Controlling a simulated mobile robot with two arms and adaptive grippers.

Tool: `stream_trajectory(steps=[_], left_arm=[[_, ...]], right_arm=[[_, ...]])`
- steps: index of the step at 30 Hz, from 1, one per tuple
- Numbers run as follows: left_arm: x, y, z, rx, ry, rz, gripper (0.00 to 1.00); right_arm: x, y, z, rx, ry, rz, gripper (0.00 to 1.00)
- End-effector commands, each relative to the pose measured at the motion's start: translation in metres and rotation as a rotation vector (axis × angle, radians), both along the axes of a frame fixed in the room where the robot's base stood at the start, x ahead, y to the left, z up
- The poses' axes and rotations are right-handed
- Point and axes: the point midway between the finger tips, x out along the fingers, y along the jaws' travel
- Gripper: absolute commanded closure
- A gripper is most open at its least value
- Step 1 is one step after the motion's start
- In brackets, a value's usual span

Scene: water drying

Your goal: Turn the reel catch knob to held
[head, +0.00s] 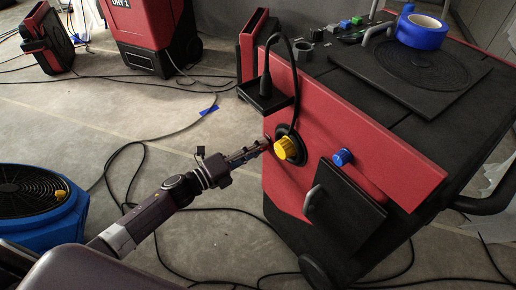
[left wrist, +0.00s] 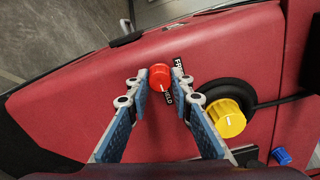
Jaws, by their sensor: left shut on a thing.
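The reel catch knob is the small red knob (left wrist: 160,77) on the red panel (left wrist: 95,62) in the left wrist view. Beside it are a partly covered label starting "FR" and a "HELD" label (left wrist: 168,96). A short white mark on the knob's lower side points down towards the "HELD" label. My left gripper (left wrist: 159,78) is shut on the knob, one fingertip on each side. In the head view the left gripper (head: 264,146) reaches the machine's red side, and the red knob cannot be made out there. My right gripper is not in view.
A yellow knob (head: 286,148) on a black round mount sits just right of the gripper, with a blue knob (head: 342,157) farther right. A black cable (head: 293,75) hangs above. A blue fan (head: 70,205) stands on the floor at left; cables cross the floor.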

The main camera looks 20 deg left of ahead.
Motion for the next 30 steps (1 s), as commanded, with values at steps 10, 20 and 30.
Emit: stream_trajectory(steps=[10,20,30], left_arm=[[-0.0011,-0.0004,-0.0020,0.012,-0.005,-0.001,1.00],[-0.0008,-0.0003,-0.0014,0.011,-0.005,0.000,0.62],[-0.0052,0.0038,-0.0017,0.011,-0.004,0.001,0.62]], right_arm=[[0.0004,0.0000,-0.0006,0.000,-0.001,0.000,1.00],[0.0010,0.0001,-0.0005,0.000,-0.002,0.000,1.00],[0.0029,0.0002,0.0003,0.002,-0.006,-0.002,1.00]])
